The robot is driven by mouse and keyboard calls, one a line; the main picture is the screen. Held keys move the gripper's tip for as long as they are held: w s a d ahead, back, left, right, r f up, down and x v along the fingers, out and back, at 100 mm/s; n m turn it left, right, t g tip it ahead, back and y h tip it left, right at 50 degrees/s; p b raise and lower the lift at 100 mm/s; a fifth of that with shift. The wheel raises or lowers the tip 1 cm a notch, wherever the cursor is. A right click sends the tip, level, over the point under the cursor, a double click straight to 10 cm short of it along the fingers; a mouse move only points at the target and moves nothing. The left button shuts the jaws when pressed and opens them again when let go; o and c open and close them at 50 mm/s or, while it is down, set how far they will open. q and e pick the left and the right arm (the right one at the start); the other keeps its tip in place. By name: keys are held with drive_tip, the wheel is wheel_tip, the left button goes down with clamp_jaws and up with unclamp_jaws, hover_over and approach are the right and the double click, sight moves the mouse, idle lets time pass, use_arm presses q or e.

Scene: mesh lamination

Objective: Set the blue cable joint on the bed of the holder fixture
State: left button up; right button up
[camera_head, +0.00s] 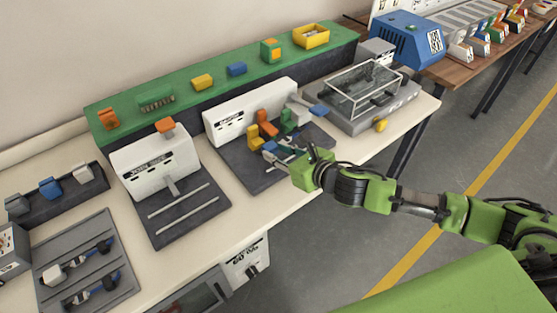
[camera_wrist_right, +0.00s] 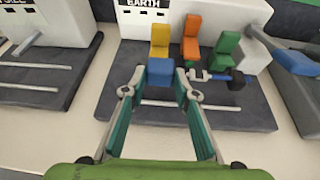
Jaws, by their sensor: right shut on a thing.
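My right gripper (camera_head: 277,158) is shut on the blue cable joint (camera_wrist_right: 161,73), which looks like a small blue block between the fingertips in the wrist view (camera_wrist_right: 161,82). The joint is in front of the yellow upright piece of the holder fixture and over its dark bed (camera_wrist_right: 150,117). I cannot tell whether it touches the bed. In the head view the fixture has a white back housing (camera_head: 228,122) and yellow, orange and green upright pieces. A dark cable part with blue (camera_wrist_right: 236,79) lies by the green piece. My left gripper is not in view.
A white machine with a railed dark base (camera_head: 187,214) stands left of the fixture. A clear-lidded box (camera_head: 362,88) stands to the right. A green shelf (camera_head: 185,92) with small blocks runs behind. A grey tray (camera_head: 75,237) with cable pieces is at far left. The front table edge is clear.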

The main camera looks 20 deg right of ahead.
wheel_tip(320, 180, down, 3)
drive_tip(key=shift+d+f, duration=0.1)
drive_tip(key=shift+f, duration=0.15)
drive_tip(key=o, duration=1.1)
drive_tip(key=shift+o, duration=0.2)
